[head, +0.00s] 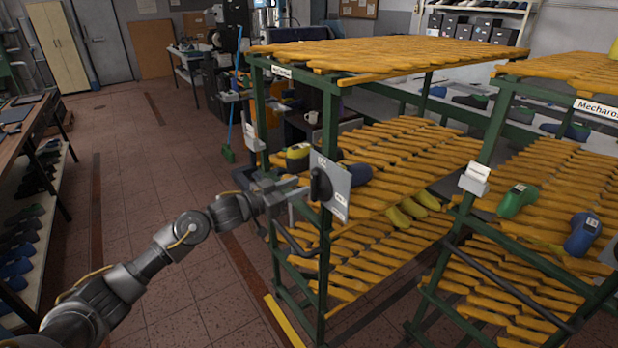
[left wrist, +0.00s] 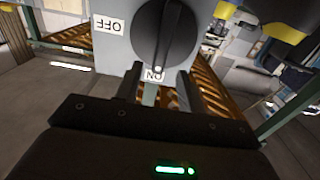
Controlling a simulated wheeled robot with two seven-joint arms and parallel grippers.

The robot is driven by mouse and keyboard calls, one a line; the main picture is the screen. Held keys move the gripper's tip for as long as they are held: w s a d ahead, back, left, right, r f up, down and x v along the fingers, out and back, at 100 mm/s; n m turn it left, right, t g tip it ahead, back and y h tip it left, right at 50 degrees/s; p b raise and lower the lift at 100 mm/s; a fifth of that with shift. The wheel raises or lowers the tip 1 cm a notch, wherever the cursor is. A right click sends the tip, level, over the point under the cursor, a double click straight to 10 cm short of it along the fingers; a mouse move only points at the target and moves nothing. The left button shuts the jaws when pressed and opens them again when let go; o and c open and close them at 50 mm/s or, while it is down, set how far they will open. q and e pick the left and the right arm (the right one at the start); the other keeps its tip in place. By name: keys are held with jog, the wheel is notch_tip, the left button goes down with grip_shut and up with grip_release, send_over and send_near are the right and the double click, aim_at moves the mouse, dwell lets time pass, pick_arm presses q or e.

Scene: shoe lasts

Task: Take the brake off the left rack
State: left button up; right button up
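The left rack (head: 326,250) has a green frame and shelves of orange slats. A grey brake panel (head: 338,188) with a black rotary knob (head: 320,184) is on its near post. In the left wrist view the knob (left wrist: 165,35) fills the top middle, with its white mark at the ON label (left wrist: 154,74); the OFF label (left wrist: 108,25) is to its left. My left gripper (head: 297,190) is beside the panel. Its two fingers (left wrist: 157,82) are apart with nothing between them, just short of the knob; contact cannot be told. My right gripper is not visible.
Shoe lasts, including a yellow-and-dark one (head: 298,155), lie on the left rack's middle shelf near the panel. A second rack (head: 497,115) stands close on the right. A bench with lasts (head: 20,240) is at the left; the tiled floor (head: 150,170) between is mostly clear.

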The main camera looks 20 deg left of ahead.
aim_at(312, 181)
pick_arm(q)
jog(key=shift+p+x, duration=0.55)
jog(key=shift+x, duration=1.85)
grip_shut()
